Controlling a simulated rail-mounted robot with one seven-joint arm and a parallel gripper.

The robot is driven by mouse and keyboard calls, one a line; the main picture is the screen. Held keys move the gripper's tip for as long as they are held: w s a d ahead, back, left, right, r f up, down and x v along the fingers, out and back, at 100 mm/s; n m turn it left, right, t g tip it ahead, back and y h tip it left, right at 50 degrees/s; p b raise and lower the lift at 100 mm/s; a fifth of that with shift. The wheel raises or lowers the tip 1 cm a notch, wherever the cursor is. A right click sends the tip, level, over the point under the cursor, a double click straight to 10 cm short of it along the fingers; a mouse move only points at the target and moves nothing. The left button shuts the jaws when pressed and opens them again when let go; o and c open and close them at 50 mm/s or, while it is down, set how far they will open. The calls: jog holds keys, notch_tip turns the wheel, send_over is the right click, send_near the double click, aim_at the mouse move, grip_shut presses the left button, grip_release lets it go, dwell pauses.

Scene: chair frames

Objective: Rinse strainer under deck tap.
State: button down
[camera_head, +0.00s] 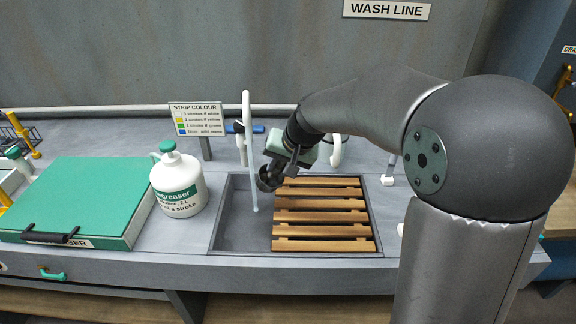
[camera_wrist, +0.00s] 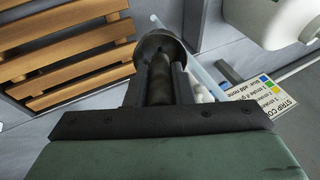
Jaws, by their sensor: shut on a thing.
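My gripper (camera_head: 284,163) is shut on the dark strainer (camera_head: 268,180), held above the sink (camera_head: 232,226) near its middle. In the wrist view, the strainer's round dark end (camera_wrist: 158,44) shows beyond the fingertips (camera_wrist: 158,82), with its stem between them. The white deck tap (camera_head: 247,115) rises behind the sink, and a pale straight length (camera_head: 254,185) runs down just left of the strainer. I cannot tell whether that length is spout or water, nor whether it touches the strainer. A pale bar also shows beside the strainer in the wrist view (camera_wrist: 205,75).
A slatted wooden rack (camera_head: 320,216) covers the sink's right part. A white degreaser jug (camera_head: 180,183) stands left of the sink, beside a green-lidded box (camera_head: 85,195). A strip colour sign (camera_head: 196,118) stands behind. The sink's left part is bare.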

aim_at(263, 167)
jog(key=shift+w+a+f+p, duration=0.3)
jog(key=shift+w+a, duration=0.7)
jog(key=shift+w+a+f+p, duration=0.25)
jog(key=shift+w+a+p, duration=0.05)
jog(key=shift+w+a, duration=0.7)
jog(key=shift+d, duration=0.2)
jog(key=shift+d+b, duration=0.3)
jog(key=shift+d, duration=0.15)
jog(key=shift+a, duration=0.1)
jog(key=shift+a, duration=0.5)
jog(key=s+b, duration=0.3)
jog(key=s, duration=0.5)
jog(key=shift+d, duration=0.3)
